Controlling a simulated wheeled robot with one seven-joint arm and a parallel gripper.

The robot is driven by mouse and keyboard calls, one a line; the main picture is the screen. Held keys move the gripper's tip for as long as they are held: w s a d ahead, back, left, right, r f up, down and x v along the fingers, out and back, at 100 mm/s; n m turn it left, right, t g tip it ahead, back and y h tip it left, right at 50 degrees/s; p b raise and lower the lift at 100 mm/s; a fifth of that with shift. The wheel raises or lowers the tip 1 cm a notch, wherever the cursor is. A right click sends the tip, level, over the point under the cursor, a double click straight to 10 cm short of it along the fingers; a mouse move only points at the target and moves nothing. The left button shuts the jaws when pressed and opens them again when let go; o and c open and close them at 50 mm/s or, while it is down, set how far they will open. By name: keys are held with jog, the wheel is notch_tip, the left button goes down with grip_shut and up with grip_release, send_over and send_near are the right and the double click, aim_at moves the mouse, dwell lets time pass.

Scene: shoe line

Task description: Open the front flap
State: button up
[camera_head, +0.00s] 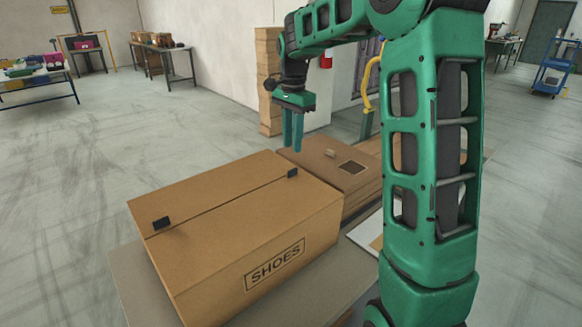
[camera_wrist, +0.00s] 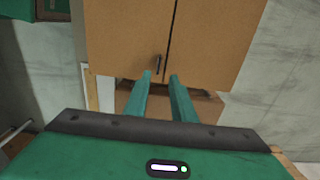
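A large brown cardboard box (camera_head: 215,283) marked SHOES stands on a grey surface, its top closed by two flaps meeting at a seam. The near flap (camera_head: 245,225) and the far flap (camera_head: 205,185) both lie flat. One black tab (camera_head: 161,223) is at the seam's left end, another (camera_head: 292,173) at its right end. My gripper (camera_head: 292,148) is above the box's right end, pointing down over the right tab.
A stack of cartons (camera_head: 269,80) stands farther back by the wall. My arm hides much of the right side.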

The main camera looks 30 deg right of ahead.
aim_at(292, 175)
notch_tip(292, 175, down, 9)
jog(key=shift+r, duration=0.1)
dwell(0.4)
grip_shut()
jog(key=shift+w+r, duration=0.1)
jog(key=shift+r, duration=0.05)
dwell(1.1)
